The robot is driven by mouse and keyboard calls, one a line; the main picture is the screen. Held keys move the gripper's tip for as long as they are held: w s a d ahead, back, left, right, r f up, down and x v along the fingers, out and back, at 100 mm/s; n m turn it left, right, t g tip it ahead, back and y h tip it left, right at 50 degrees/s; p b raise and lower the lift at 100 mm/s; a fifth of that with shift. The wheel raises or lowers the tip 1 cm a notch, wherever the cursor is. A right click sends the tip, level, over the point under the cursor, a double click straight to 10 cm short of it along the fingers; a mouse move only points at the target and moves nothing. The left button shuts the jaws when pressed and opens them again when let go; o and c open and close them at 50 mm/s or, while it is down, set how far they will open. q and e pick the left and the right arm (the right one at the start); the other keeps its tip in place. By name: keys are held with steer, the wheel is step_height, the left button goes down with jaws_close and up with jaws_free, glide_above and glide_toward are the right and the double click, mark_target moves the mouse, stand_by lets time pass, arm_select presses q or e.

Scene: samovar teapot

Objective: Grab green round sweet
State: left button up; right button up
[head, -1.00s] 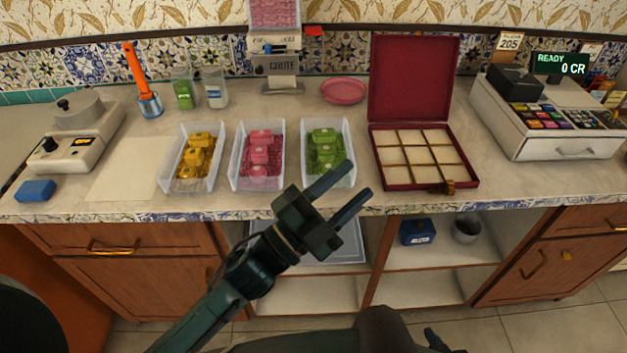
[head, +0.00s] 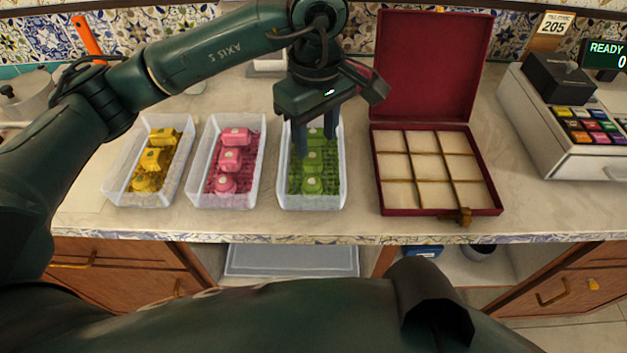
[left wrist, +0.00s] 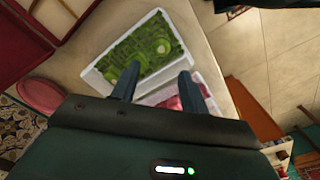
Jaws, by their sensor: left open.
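A clear tray (head: 342,192) on the counter holds a column of three green sweets on green filling. The nearest green sweet (head: 312,186) looks rounded; the middle one (head: 313,160) looks blockier. The far one is partly hidden by my fingers. My left gripper (head: 316,147) is open and empty, pointing down over the far and middle part of this tray. In the left wrist view, a round green sweet (left wrist: 162,46) shows in the tray beyond the gap between my fingertips (left wrist: 160,70). My right gripper is not in view.
A tray of pink sweets (head: 206,195) and a tray of yellow sweets (head: 118,195) stand to the left. An open dark red box (head: 378,208) with empty compartments stands to the right, its lid upright. A cash register (head: 550,140) stands farther right.

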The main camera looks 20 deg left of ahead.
arm_select(q)
glide_above(312, 181)
steer(key=f, duration=0.6)
steer(key=shift+d+f+p, duration=0.2)
steer(key=shift+d+p, duration=0.15)
steer(key=shift+a+f+p, duration=0.2)
steer(key=shift+f+p, duration=0.15)
steer(key=shift+f, duration=1)
steer(key=shift+a+f+p, duration=0.15)
steer(key=shift+f+p, duration=0.15)
steer(key=shift+f, duration=1.05)
steer(key=c, duration=0.8)
steer(key=shift+o, duration=0.2)
steer(key=shift+r, duration=0.1)
